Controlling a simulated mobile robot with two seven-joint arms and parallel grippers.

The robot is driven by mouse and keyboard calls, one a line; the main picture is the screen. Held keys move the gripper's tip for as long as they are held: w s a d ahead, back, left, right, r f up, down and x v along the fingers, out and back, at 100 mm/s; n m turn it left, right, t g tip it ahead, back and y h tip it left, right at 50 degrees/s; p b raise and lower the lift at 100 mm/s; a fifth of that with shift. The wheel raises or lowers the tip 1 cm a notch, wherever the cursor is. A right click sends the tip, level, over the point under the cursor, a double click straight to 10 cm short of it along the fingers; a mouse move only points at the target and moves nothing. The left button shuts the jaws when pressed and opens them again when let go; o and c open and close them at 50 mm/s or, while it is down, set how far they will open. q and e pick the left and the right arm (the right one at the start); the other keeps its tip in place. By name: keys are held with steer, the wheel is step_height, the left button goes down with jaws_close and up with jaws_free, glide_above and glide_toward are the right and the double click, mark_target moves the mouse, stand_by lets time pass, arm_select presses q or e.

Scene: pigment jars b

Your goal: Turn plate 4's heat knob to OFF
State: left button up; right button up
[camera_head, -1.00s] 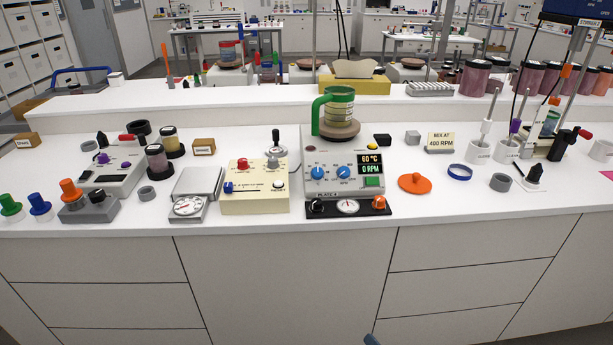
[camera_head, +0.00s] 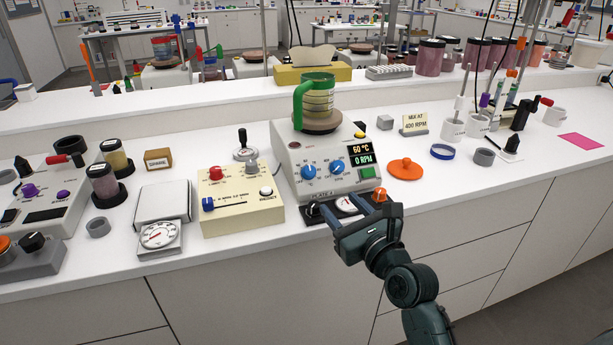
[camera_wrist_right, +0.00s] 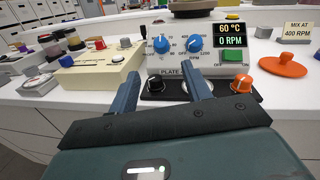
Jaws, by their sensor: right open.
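Plate 4 (camera_head: 286,160) is a pale grey hotplate at the centre of the bench, with a green-handled jug (camera_head: 318,97) on top. Its front has a left blue knob (camera_head: 308,171) and a right blue knob (camera_head: 337,167); their small labels are hard to read. The display (camera_head: 362,157) reads 60 °C and 0 RPM. My right gripper (camera_head: 347,203) is open and empty, in front of the plate's lower edge. In the right wrist view, the left blue knob (camera_wrist_right: 161,44) shows beyond and between the fingertips (camera_wrist_right: 162,80), apart from them. My left gripper is out of view.
A black strip with a black knob (camera_wrist_right: 155,83), a dial and an orange knob (camera_wrist_right: 241,82) lies in front of the plate. A cream control box (camera_head: 240,212) stands to its left, and an orange lid (camera_head: 405,169) to its right.

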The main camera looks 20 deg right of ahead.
mark_target(312, 173)
steer(key=w, duration=0.4)
steer(key=w+a, duration=0.1)
steer(key=w, duration=0.3)
steer(key=w+a, duration=0.1)
steer(key=w, duration=0.3)
steer(key=shift+w, duration=0.15)
steer(key=c, duration=1)
